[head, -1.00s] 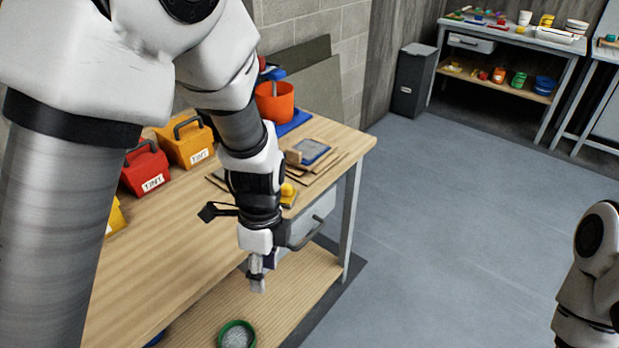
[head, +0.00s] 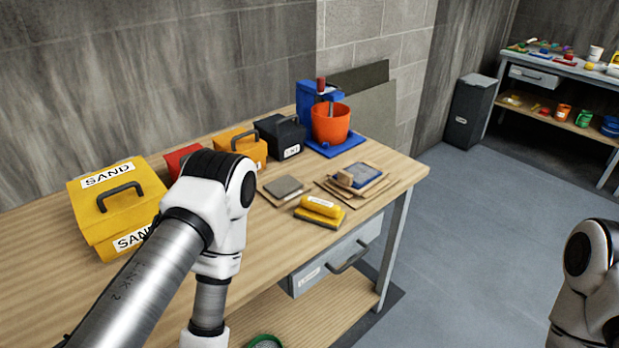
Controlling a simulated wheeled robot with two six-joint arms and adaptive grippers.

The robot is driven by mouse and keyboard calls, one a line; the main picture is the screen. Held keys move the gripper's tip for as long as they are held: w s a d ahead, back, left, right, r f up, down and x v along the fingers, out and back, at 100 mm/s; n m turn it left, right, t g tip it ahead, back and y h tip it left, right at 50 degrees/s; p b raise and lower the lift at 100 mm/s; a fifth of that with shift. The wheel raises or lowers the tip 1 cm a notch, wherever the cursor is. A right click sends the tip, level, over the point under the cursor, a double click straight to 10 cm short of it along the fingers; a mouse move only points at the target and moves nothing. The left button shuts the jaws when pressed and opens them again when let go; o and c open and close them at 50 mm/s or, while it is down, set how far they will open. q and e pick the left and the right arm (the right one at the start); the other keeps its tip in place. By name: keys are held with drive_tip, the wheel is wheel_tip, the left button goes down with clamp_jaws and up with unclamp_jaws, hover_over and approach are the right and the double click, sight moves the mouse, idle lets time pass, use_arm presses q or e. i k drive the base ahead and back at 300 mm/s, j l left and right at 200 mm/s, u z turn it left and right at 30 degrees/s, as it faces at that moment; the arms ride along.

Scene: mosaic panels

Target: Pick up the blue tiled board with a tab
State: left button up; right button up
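The blue tiled board (head: 366,179) lies on top of a stack of thin brown boards near the right end of the wooden table. A small light-brown block, which may be its tab, shows at its left side (head: 344,179). My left arm comes in from the lower left and bends down in front of the table. Its gripper is below the picture's bottom edge. My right arm shows only in part at the lower right edge, and its gripper is not visible.
On the table (head: 270,242) stand a yellow SAND box (head: 104,212), a red box, a yellow box (head: 238,147), a black box (head: 281,137) and an orange bucket (head: 331,122). A yellow float (head: 320,210) and a grey tile (head: 284,187) lie nearer. Open floor (head: 470,220) is at right.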

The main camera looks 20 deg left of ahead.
sight(357, 178)
drive_tip(key=i+l+u, duration=0.2)
drive_tip(key=u, duration=0.3)
drive_tip(key=i+l+u, duration=0.1)
drive_tip(key=l+u, duration=0.35)
drive_tip(key=i+l+u, duration=0.1)
drive_tip(key=l+u, duration=0.2)
drive_tip(key=u, duration=0.2)
